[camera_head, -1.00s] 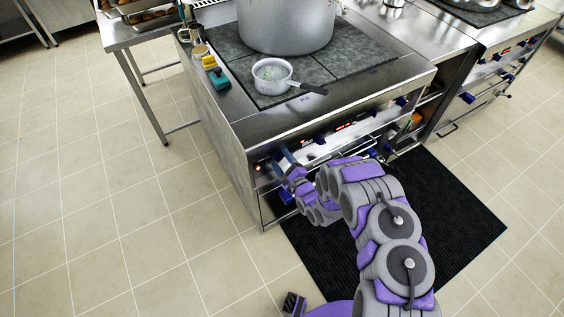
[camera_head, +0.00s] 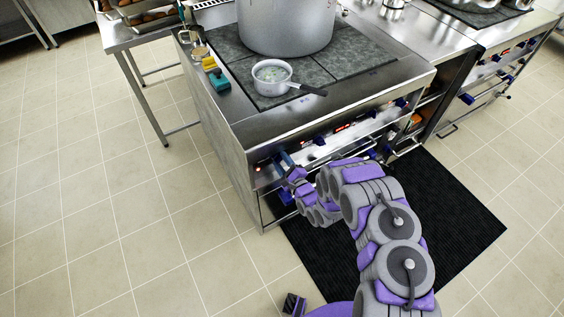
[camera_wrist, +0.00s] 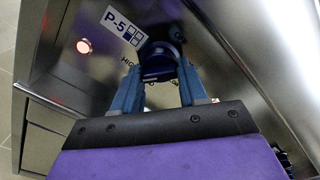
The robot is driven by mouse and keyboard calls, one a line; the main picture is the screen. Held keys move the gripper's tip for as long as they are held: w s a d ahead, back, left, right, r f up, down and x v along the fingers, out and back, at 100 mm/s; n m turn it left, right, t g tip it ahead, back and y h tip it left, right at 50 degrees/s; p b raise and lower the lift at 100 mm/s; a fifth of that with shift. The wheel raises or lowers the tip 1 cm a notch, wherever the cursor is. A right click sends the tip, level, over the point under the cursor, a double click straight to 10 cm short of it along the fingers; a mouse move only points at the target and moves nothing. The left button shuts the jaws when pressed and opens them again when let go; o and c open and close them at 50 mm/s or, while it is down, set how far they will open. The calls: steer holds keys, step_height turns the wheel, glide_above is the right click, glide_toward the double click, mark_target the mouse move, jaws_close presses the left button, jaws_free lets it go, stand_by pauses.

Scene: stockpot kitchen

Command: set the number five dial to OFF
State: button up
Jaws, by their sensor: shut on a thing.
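The number five dial (camera_wrist: 157,62) is a dark blue knob on the steel front panel, under a label marked P-5 (camera_wrist: 122,25). Part of the word "HIGH" shows beside it. My gripper (camera_wrist: 158,78) is shut on this dial, with one blue finger on each side of it. The dial's pointer setting is hidden or too dark to read. A round lamp (camera_wrist: 84,46) glows pinkish-red left of the label. In the head view my gripper (camera_head: 286,163) is at the left end of the stove's front panel, and the dial is mostly hidden behind it.
More blue knobs (camera_head: 319,139) run along the panel to the right, with a rail below them. A large stockpot (camera_head: 285,25) and a small saucepan (camera_head: 271,77) stand on the stove top. A black mat (camera_head: 440,200) lies on the floor in front.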

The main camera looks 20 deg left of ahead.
steer(key=shift+s, duration=0.1)
steer(key=n+p, duration=0.2)
steer(key=n, duration=0.3)
steer(key=n+p, duration=0.3)
steer(key=n, duration=0.3)
steer(key=shift+s+f, duration=0.15)
steer(key=shift+f, duration=0.05)
steer(key=n, duration=0.5)
steer(key=shift+n, duration=0.3)
steer(key=n+b, duration=0.2)
steer(key=n, duration=0.9)
steer(key=n+b, duration=0.3)
steer(key=n, duration=0.7)
steer(key=shift+r+n, duration=0.2)
steer(key=shift+n, duration=0.2)
steer(key=n, duration=0.5)
steer(key=shift+f+n, duration=0.1)
steer(key=shift+n, duration=0.2)
